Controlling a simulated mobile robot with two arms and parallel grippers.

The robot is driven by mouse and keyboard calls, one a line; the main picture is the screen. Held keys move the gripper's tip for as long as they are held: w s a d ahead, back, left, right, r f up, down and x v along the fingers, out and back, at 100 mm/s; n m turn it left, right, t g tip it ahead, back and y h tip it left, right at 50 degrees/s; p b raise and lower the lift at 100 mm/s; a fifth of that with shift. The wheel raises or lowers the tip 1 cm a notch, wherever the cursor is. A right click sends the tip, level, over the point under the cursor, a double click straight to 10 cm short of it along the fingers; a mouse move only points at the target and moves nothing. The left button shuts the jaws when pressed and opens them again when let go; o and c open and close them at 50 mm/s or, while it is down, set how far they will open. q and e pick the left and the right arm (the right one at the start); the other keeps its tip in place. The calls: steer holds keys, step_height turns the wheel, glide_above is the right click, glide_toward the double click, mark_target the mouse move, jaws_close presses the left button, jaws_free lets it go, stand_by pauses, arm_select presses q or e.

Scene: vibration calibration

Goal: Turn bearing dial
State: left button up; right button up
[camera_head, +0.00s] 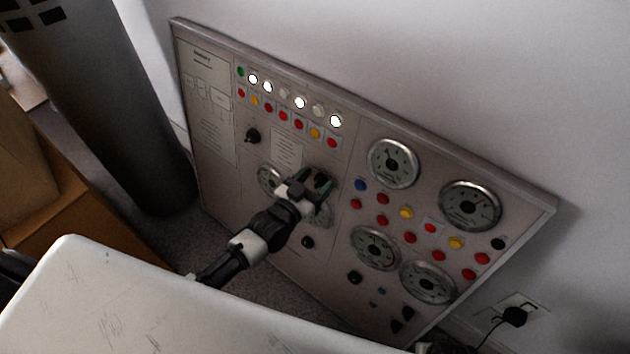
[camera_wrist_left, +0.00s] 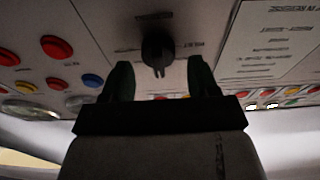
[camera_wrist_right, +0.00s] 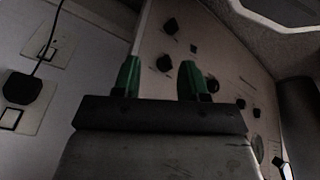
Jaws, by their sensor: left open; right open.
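The grey control panel (camera_head: 225,190) carries several black dials; their labels are too small or blurred to tell which is the bearing dial. My left gripper (camera_head: 318,190) is open in front of the panel's middle. In the left wrist view, a black dial (camera_wrist_left: 157,48) shows just beyond and between the open fingertips of this gripper (camera_wrist_left: 162,68); I cannot tell whether they touch it. My right gripper (camera_wrist_right: 160,76) is open and empty in the right wrist view, facing the panel's lower part, where black dials (camera_wrist_right: 164,62) show beyond its fingers.
The panel also holds round gauges (camera_head: 393,163), coloured buttons (camera_head: 406,212) and lit lamps (camera_head: 300,103). A wall socket with a black plug (camera_head: 514,317) is at the lower right. A dark cylinder (camera_head: 110,110) and an orange-brown box (camera_head: 80,215) stand left.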

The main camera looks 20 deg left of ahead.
arm_select(q)
steer(key=shift+c, duration=0.3)
steer(key=c, duration=0.9)
steer(key=shift+o, duration=0.2)
steer(key=n+p, duration=0.1)
steer(key=n, duration=0.1)
steer(key=n+y, duration=0.1)
steer(key=n, duration=0.1)
steer(key=n+p, duration=0.1)
steer(key=n, duration=0.2)
steer(key=shift+a+y+p, duration=0.25)
steer(key=shift+y+p, duration=0.05)
steer(key=shift+y, duration=0.1)
steer(key=shift+w+a+f+n+y+p, duration=0.1)
steer(key=shift+n+y+p, duration=0.1)
steer(key=shift+n, duration=0.65)
steer(key=shift+a+f+n+y+p, duration=0.1)
steer(key=shift+n+y+p, duration=0.1)
steer(key=shift+n, duration=0.65)
arm_select(e)
steer(key=s+f, duration=0.6)
steer(key=f, duration=0.3)
steer(key=shift+d+g, duration=0.4)
steer(key=shift+d, duration=0.05)
steer(key=shift+s+f, duration=0.1)
steer(key=shift+f, duration=0.05)
arm_select(q)
steer(key=o, duration=0.9)
